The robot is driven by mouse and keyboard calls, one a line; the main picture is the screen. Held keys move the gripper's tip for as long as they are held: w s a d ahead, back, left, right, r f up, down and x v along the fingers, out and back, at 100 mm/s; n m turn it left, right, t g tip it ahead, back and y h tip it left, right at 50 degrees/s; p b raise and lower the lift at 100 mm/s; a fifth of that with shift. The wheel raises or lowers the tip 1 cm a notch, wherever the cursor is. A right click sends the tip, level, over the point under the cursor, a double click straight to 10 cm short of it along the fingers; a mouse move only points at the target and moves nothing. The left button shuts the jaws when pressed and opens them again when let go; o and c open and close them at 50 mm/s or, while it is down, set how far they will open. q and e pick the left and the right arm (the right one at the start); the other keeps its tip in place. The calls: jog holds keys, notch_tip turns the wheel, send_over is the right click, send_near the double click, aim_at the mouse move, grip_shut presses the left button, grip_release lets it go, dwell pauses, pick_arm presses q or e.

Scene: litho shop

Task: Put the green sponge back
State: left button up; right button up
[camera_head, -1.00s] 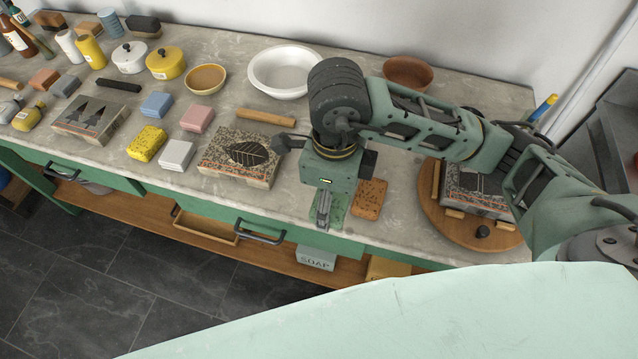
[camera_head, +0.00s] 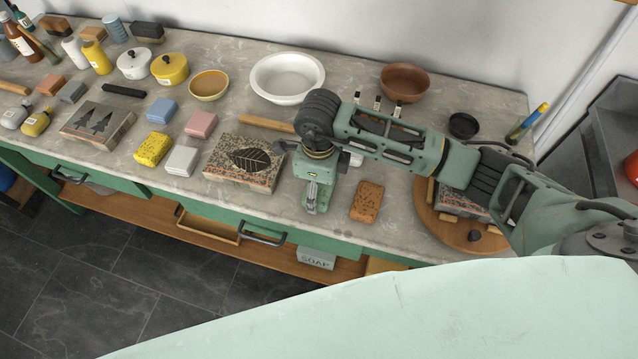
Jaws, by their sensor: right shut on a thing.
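The green sponge (camera_head: 322,203) is at the bench's front edge, mostly covered by my right gripper (camera_head: 311,206). My right gripper points down and is shut on the sponge; whether the sponge touches the bench top is hard to tell. A brown speckled sponge (camera_head: 366,201) lies just to the right of it, apart from it. A yellow sponge (camera_head: 153,148) lies farther left on the bench. My left gripper is not in view.
A leaf-patterned stone block (camera_head: 243,162) stands left of the gripper. A round wooden turntable (camera_head: 440,222) is to the right, partly behind my arm. A white bowl (camera_head: 287,77) and a brown bowl (camera_head: 405,81) stand at the back. A SOAP box (camera_head: 316,257) is on the shelf below.

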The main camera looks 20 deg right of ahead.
jog(key=shift+f, duration=0.1)
jog(key=shift+f, duration=0.15)
jog(key=o, duration=1.1)
jog(key=shift+r, duration=0.7)
notch_tip(320, 180, up, 11)
jog(key=b, duration=0.3)
